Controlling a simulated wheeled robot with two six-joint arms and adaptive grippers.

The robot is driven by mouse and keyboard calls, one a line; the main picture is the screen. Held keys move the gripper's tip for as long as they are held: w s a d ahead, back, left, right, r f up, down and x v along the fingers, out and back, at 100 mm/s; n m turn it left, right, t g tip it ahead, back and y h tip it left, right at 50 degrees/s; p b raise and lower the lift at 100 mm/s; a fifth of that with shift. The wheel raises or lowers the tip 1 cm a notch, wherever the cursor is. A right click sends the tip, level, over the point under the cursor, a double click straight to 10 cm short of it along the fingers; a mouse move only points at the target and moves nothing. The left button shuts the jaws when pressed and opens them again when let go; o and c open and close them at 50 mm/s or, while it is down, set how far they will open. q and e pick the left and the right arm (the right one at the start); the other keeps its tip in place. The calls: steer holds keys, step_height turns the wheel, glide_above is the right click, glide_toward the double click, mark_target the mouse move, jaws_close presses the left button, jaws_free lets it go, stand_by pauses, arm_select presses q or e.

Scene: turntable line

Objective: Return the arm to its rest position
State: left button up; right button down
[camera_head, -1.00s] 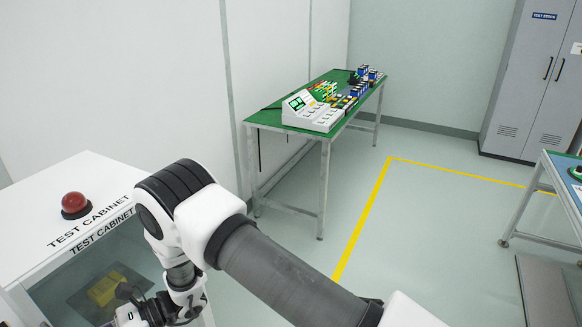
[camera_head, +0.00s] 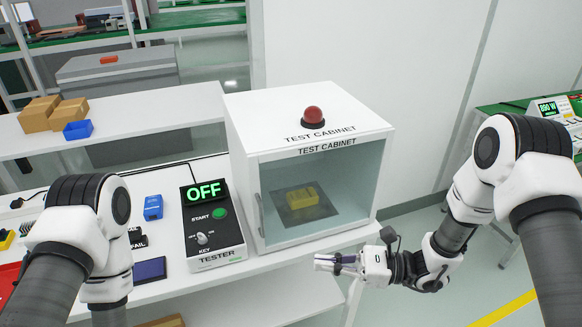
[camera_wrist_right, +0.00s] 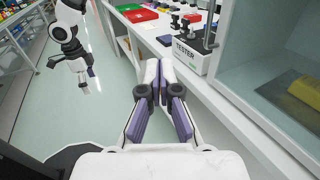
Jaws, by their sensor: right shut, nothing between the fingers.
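My right arm comes in at the right of the head view, bent at the elbow. Its gripper (camera_head: 324,262) is shut and empty, pointing left in front of the test cabinet's lower right edge. In the right wrist view its fingers (camera_wrist_right: 160,72) are together with nothing between them. My left arm (camera_head: 100,240) stands bent at the left of the head view, its gripper below the frame. The left gripper (camera_wrist_right: 90,82) shows small at the upper left of the right wrist view, hanging over the floor; its opening is unclear.
The white test cabinet (camera_head: 380,125) has a red button (camera_head: 313,117) on top and a yellow object (camera_head: 302,197) behind its clear front. The tester (camera_head: 212,225) reads OFF. A blue box (camera_head: 153,207) stands left of it. Open floor lies in front of the bench.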

steer(key=s+a+f+n+g+h, duration=0.1)
steer(key=s+f+g, duration=0.2)
steer(key=s+f, duration=0.3)
steer(key=s+a+f+n+g+h, duration=0.15)
steer(key=s+f+g, duration=0.25)
steer(key=s, duration=0.5)
steer(key=s+d+f+n+g+h, duration=0.35)
steer(key=s+d+h, duration=0.2)
steer(key=s, duration=0.35)
steer(key=s+d+f+n+g+h, duration=0.2)
steer(key=s+d+f+n+h, duration=0.3)
steer(key=s, duration=0.4)
steer(key=d+f+n+t+h, duration=0.3)
steer(key=d+n+h, duration=0.2)
steer(key=d, duration=0.3)
arm_select(q)
steer(key=shift+w+f, duration=0.1)
steer(key=shift+w, duration=0.05)
arm_select(e)
steer(key=w+f+n+t, duration=0.2)
steer(key=w+t, duration=0.4)
steer(key=w, duration=0.4)
steer(key=shift+w+a+f+n+y, duration=0.15)
steer(key=shift+a+f+n+y, duration=0.2)
steer(key=shift+n, duration=0.55)
arm_select(q)
steer(key=shift+c, duration=0.4)
arm_select(e)
steer(key=shift+t, duration=0.25)
